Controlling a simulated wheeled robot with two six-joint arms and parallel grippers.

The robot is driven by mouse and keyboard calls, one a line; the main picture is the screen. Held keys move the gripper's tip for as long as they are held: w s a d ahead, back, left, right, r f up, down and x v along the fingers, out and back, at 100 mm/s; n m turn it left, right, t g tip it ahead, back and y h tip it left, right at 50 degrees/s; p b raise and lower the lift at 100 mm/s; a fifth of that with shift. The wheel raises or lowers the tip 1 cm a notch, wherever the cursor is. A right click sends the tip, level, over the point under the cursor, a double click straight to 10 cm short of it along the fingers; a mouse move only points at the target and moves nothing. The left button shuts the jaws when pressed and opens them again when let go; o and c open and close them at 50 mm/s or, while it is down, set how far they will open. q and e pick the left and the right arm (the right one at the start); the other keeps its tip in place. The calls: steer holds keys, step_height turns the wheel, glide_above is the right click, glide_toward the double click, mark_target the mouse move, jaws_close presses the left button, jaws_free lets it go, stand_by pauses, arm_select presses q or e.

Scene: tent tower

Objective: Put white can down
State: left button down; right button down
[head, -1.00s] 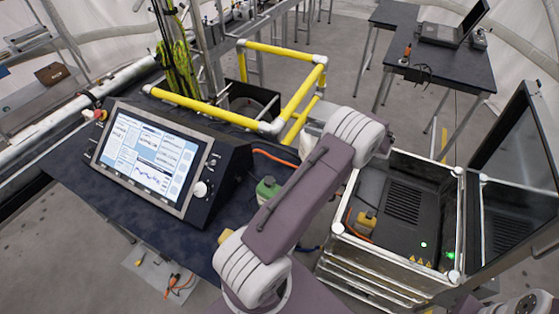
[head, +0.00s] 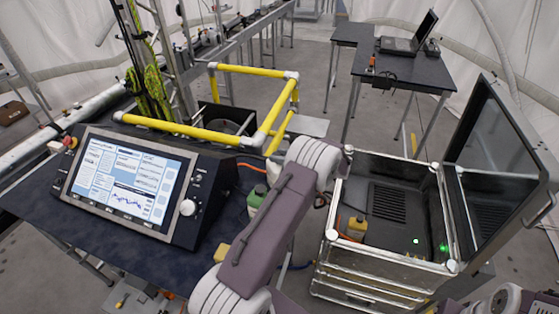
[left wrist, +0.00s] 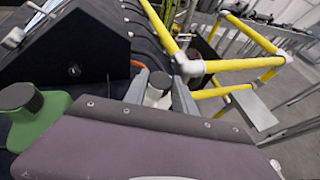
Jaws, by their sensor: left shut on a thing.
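The white can (left wrist: 158,90) shows in the left wrist view between the two grey fingers of my left gripper (left wrist: 160,96). The gripper is shut on it. Only the can's top and upper side show; its base is hidden behind my own arm link, so I cannot tell whether it touches the dark table (head: 135,258). In the head view my purple-grey arm link covers most of the gripper. The can is beyond the green bottle (left wrist: 35,112) and close to a white corner joint of the yellow pipe frame (left wrist: 235,64). My right gripper is out of view.
A black console with a lit screen (head: 128,182) stands on the table at left. The green bottle also shows in the head view (head: 257,197). A laptop table (head: 400,70) stands behind.

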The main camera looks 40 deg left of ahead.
arm_select(q)
steer(key=shift+a, duration=0.1)
steer(key=c, duration=1)
jaws_free()
steer(key=shift+r, duration=0.2)
steer(key=b+v, duration=0.3)
steer(key=v, duration=0.9)
steer(key=shift+b, duration=0.3)
